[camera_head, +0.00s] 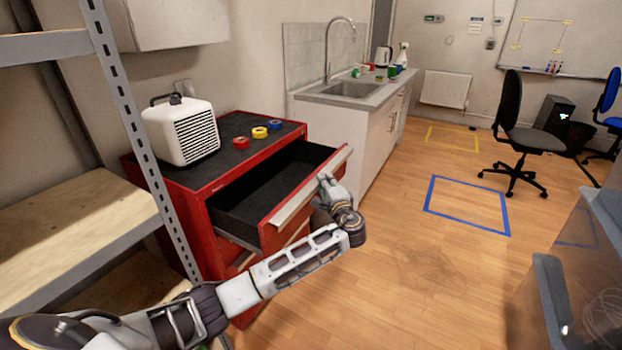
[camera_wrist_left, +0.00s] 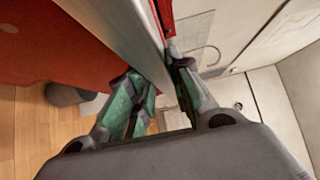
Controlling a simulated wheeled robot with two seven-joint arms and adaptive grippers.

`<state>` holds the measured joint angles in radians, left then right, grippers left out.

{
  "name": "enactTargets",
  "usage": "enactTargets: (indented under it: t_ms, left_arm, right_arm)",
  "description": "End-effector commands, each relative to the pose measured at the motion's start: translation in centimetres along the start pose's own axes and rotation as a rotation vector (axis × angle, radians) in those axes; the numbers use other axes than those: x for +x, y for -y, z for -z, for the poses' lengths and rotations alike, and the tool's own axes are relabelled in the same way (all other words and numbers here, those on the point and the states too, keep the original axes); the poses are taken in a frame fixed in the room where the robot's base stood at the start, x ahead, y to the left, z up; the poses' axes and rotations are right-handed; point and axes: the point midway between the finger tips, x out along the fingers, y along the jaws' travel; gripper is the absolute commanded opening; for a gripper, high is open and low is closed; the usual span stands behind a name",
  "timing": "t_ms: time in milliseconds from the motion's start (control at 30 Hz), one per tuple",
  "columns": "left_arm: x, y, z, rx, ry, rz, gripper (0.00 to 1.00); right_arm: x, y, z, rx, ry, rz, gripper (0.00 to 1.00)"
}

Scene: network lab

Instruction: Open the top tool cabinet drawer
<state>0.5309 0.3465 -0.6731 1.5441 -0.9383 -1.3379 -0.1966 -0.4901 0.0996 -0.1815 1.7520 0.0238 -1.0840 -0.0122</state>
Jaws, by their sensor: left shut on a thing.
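The red tool cabinet (camera_head: 205,199) stands left of the middle in the head view. Its top drawer (camera_head: 262,192) is pulled well out, and its dark inside looks empty. A pale handle strip (camera_head: 298,196) runs along the top of the drawer front. My left gripper (camera_head: 326,182) is at the right part of this strip, shut on it. In the left wrist view, the fingers (camera_wrist_left: 160,95) sit on either side of the pale strip (camera_wrist_left: 125,32), with the red drawer front (camera_wrist_left: 60,40) beside it. My right gripper is not in view.
A white heater (camera_head: 181,130) and tape rolls (camera_head: 260,132) sit on the cabinet top. A metal shelf (camera_head: 75,210) stands close at left. The sink counter (camera_head: 350,103) is behind the cabinet. Clear wooden floor lies to the right; a grey-blue bin (camera_head: 585,270) is at far right.

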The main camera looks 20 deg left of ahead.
Motion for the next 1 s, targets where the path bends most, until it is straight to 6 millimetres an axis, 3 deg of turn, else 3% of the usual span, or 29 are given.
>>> enactTargets:
  t_ms: [33,400,1000]
  left_arm:
    - [-1.0,-1.0,0.8,0.005,0.0,-0.017,0.0]
    - [-4.6,-1.0,4.3,0.006,0.004,-0.015,0.0]
    - [-5.4,-1.0,5.1,0.008,0.007,-0.015,0.0]
  right_arm:
    - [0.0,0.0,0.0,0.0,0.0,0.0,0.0]
    - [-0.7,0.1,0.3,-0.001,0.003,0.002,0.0]
    - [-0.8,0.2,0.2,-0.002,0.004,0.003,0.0]
